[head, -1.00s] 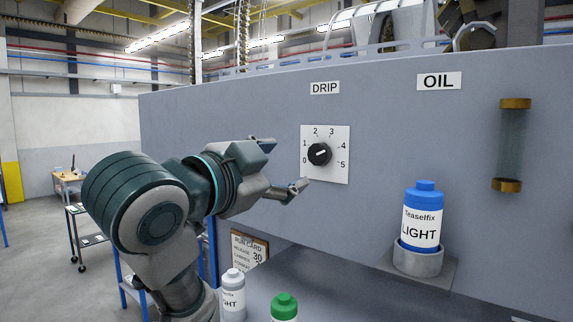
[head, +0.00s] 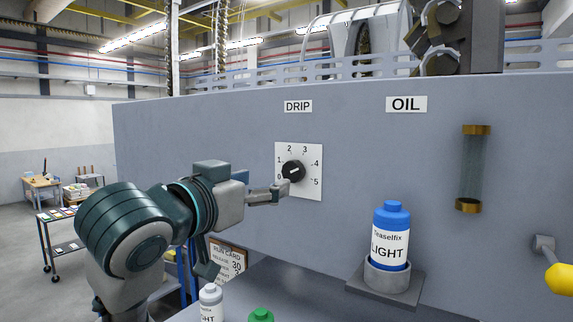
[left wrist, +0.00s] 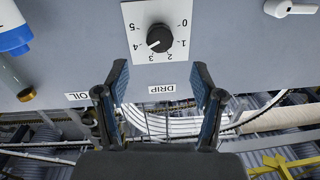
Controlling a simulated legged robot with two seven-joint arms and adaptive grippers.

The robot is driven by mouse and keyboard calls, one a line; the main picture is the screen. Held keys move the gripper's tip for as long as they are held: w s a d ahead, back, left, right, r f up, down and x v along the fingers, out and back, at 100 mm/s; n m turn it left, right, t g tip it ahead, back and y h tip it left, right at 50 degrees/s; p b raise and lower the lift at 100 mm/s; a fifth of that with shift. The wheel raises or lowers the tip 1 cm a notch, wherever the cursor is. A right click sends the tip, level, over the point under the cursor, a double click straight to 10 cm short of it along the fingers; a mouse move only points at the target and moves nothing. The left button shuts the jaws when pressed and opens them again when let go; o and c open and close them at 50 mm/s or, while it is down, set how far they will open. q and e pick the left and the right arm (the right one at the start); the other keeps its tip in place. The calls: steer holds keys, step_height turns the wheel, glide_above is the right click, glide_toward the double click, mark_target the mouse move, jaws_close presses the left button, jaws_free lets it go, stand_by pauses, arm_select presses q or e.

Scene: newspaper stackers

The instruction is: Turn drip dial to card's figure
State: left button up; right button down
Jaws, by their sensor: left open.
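The black drip dial (head: 293,171) sits on a white plate numbered 0 to 5, under the DRIP label (head: 298,106). In the upside-down left wrist view, the dial's (left wrist: 159,38) white mark points toward the 3–4 side. The run card (head: 228,262) stands low behind my left arm; "30" is readable, but its other lines are small or covered. My left gripper (head: 262,185) is open and empty, just left of and below the dial in the head view. In the left wrist view its fingers (left wrist: 160,80) are spread, with the dial beyond them. My right gripper is out of view.
A blue Teaselfix LIGHT bottle (head: 390,238) stands in a grey holder (head: 388,282) to the right. A glass tube (head: 474,168) and a yellow-ended handle (head: 557,278) are farther right. White-topped (head: 210,302) and green-topped (head: 261,314) bottles stand below. The panel around the dial is clear.

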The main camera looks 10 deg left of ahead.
mark_target(290, 173)
arm_select(q)
steer(key=p+x, duration=0.3)
steer(key=x, duration=0.5)
steer(key=shift+w+d+r, duration=0.1)
steer(key=shift+w+d, duration=0.15)
steer(key=shift+w, duration=0.45)
steer(key=c, duration=1.1)
steer(key=shift+c, duration=0.2)
steer(key=shift+m, duration=0.3)
steer(key=o, duration=1.1)
